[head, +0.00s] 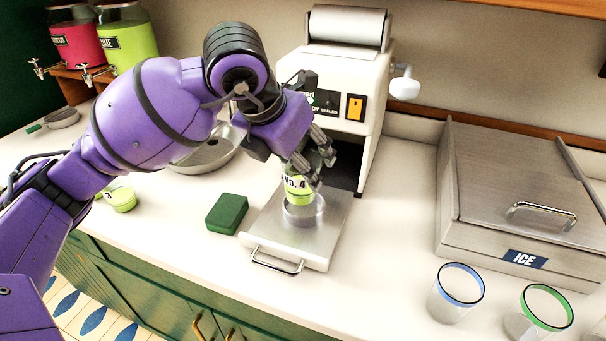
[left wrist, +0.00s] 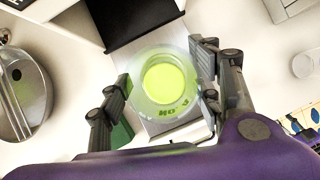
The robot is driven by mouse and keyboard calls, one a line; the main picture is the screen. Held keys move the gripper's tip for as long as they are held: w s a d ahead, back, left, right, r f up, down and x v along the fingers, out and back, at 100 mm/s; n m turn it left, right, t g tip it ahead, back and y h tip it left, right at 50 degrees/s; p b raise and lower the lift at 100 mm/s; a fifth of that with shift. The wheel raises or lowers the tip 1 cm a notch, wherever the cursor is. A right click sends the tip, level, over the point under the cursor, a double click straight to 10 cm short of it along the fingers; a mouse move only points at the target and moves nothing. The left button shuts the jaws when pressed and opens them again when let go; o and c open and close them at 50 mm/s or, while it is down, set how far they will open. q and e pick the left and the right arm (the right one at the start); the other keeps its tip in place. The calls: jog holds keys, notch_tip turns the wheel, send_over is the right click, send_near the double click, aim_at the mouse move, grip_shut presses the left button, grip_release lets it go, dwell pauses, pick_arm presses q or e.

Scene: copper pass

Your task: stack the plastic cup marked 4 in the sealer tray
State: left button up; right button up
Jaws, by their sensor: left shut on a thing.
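The plastic cup marked NO. 4 (head: 298,190) has a lime-green filling and a white label. My left gripper (head: 312,158) is shut on it and holds it upright over the sealer tray (head: 318,246). In the left wrist view the cup (left wrist: 168,84) sits between the two fingers of my left gripper (left wrist: 162,88). A clear round cup or ring (head: 303,214) on the tray is directly below and around the cup's lower part; I cannot tell whether the cup rests in it. My right gripper is not in view.
The white sealer (head: 345,70) stands behind the tray. A green block (head: 227,213) lies left of the tray. A steel ice bin (head: 520,190), a blue-rimmed glass (head: 456,292) and a green-rimmed glass (head: 541,312) stand right. Another green cup (head: 122,199) is at left.

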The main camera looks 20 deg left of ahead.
pick_arm(q)
jog(key=shift+w+f, duration=0.35)
jog(key=shift+f, duration=0.05)
jog(key=shift+w+f, duration=0.2)
jog(key=shift+f, duration=0.75)
jog(key=shift+w+f, duration=0.15)
jog(key=shift+f, duration=0.75)
jog(key=shift+f, duration=0.3)
jog(key=o, duration=1.2)
